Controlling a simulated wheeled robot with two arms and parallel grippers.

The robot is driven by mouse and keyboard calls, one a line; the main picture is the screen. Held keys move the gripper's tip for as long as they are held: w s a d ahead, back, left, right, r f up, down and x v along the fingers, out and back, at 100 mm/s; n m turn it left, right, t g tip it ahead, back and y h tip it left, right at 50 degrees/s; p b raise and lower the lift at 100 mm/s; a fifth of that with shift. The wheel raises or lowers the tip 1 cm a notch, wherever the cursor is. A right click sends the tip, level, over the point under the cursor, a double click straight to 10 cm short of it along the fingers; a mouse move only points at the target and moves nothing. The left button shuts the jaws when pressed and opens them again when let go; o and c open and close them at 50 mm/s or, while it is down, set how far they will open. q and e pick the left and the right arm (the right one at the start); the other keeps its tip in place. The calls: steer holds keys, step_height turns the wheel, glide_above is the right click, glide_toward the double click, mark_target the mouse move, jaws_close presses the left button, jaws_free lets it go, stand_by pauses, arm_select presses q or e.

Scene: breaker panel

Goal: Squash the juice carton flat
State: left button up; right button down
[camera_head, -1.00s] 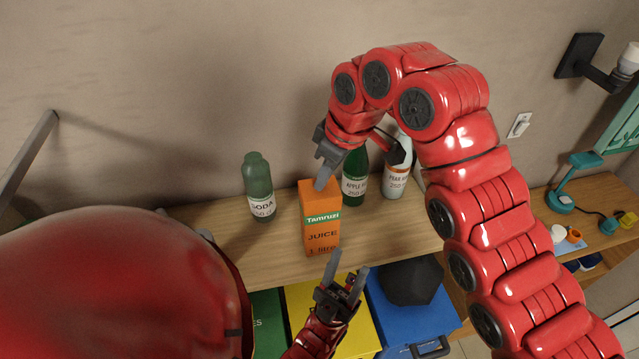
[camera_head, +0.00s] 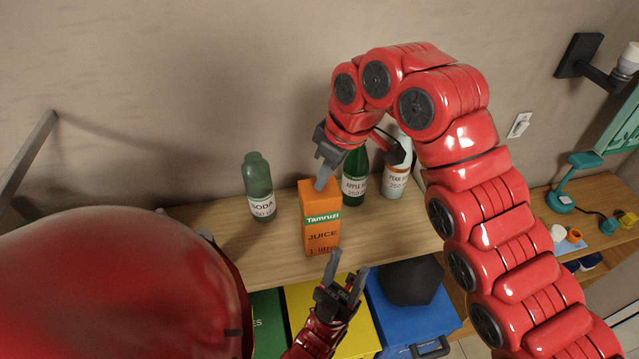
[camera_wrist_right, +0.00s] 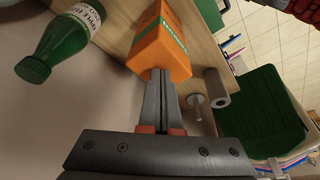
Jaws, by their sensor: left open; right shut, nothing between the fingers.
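The orange juice carton (camera_head: 321,217) stands upright on the wooden shelf and looks uncrushed. My right gripper (camera_head: 320,187) is shut with nothing between its fingers, pointing down with its tips at the carton's top. In the right wrist view the carton (camera_wrist_right: 160,45) lies just beyond the closed fingertips (camera_wrist_right: 168,72); its top seems touched, but I cannot tell how firmly. My left gripper (camera_head: 346,268) is open and empty, in front of and below the carton, its fingers pointing up towards the carton's lower right.
A green soda bottle (camera_head: 258,190) stands left of the carton. A green apple bottle (camera_head: 355,178) and a pale pear bottle (camera_head: 397,178) stand close on the right. The wooden shelf (camera_head: 230,262) is bare in front. Yellow (camera_head: 362,335) and blue (camera_head: 400,325) bins are below.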

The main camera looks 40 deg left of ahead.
mark_target(323, 206)
steer(key=shift+f, duration=0.25)
steer(key=shift+f+b, duration=3.45)
steer(key=shift+f, duration=0.2)
step_height(323, 206, up, 5)
steer(key=p, duration=0.4)
steer(key=shift+r, duration=0.2)
steer(key=shift+f, duration=0.1)
